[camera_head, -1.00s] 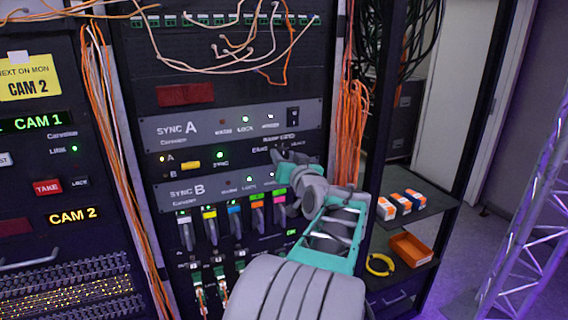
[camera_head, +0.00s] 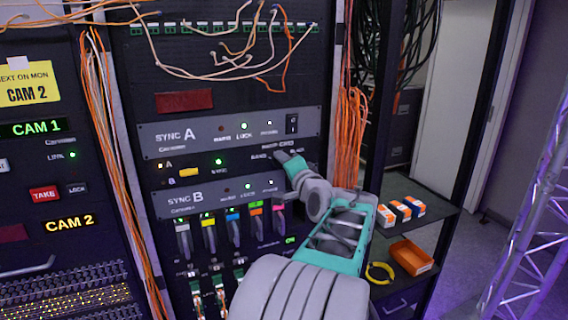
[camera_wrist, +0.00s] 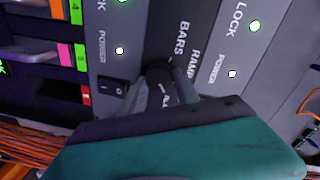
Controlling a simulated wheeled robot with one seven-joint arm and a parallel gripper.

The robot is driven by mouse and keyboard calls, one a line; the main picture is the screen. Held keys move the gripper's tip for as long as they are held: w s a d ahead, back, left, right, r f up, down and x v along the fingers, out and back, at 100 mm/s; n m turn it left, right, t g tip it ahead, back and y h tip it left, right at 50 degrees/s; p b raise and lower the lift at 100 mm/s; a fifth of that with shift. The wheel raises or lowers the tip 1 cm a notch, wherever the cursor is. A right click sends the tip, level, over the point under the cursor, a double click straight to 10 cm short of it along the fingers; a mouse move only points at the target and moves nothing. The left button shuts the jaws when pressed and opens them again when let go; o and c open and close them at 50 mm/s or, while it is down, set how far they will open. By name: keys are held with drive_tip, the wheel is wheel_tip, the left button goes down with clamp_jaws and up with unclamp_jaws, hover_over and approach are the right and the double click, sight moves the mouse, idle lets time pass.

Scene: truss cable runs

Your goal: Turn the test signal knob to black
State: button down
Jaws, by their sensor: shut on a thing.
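The test signal knob (camera_wrist: 157,70) is a small dark round knob on a black panel strip in the wrist view. The labels BARS and RAMP are printed beside it, and another label is partly covered by my gripper. My gripper (camera_wrist: 160,82) is shut on the knob, with a finger on either side. A short pale mark shows between the fingers, but I cannot tell which label it points to. In the head view my gripper (camera_head: 284,157) is at the strip between the SYNC A panel (camera_head: 215,143) and the SYNC B panel (camera_head: 160,205), hiding the knob.
Orange cables (camera_head: 349,135) hang down the rack's right side, close to my arm. Several coloured-tab modules (camera_head: 209,233) sit below SYNC B.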

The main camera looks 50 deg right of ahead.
drive_tip(key=shift+m+p, duration=0.3)
drive_tip(key=shift+m, duration=0.8)
drive_tip(key=c, duration=0.9)
unclamp_jaws()
drive_tip(key=shift+s, duration=0.1)
drive_tip(key=b+v, duration=0.2)
drive_tip(key=v, duration=0.5)
drive_tip(key=shift+s+a, duration=0.2)
drive_tip(key=shift+s, duration=0.05)
